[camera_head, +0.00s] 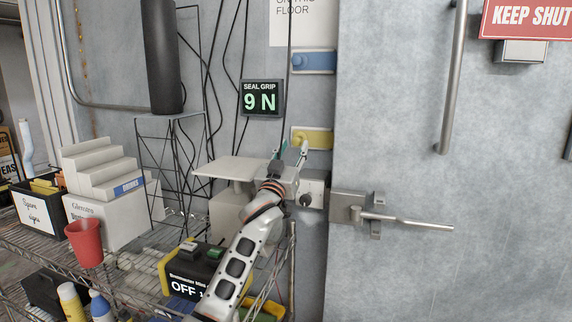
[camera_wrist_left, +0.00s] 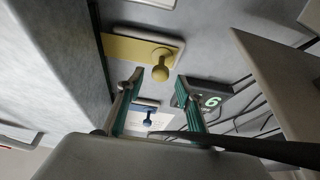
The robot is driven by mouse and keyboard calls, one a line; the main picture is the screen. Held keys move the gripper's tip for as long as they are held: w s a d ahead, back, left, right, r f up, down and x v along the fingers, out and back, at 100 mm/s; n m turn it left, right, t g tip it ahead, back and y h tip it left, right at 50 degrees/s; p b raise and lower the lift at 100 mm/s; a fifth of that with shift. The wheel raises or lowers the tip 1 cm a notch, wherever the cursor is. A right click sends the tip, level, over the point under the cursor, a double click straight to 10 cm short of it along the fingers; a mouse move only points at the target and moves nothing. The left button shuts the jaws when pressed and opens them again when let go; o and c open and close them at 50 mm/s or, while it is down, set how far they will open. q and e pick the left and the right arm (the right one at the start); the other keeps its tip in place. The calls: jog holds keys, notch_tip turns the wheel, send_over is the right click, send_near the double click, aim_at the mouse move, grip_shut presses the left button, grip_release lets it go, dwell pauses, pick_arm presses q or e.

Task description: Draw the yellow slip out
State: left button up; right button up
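The yellow slip (camera_head: 312,138) is a flat yellow plate lying across a pale mount on the grey wall, just left of the metal door. In the left wrist view the yellow slip (camera_wrist_left: 135,48) shows a round yellow knob (camera_wrist_left: 160,72) on it. My left gripper (camera_head: 290,147) is in front of the wall at the slip's lower left. Its two teal-padded fingers, also in the left wrist view (camera_wrist_left: 157,84), are apart with nothing between the pads. The knob lies in line with the gap, just past the fingertips. My right gripper is out of view.
A blue slip (camera_head: 313,61) sits above the yellow one. A display reading "SEAL GRIP 9 N" (camera_head: 262,98) hangs to the left among cables. A pale flat-topped stand (camera_head: 228,168) is close left of the gripper. The door latch (camera_head: 405,221) is at right.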

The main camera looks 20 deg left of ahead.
pick_arm(q)
jog(key=v, duration=0.8)
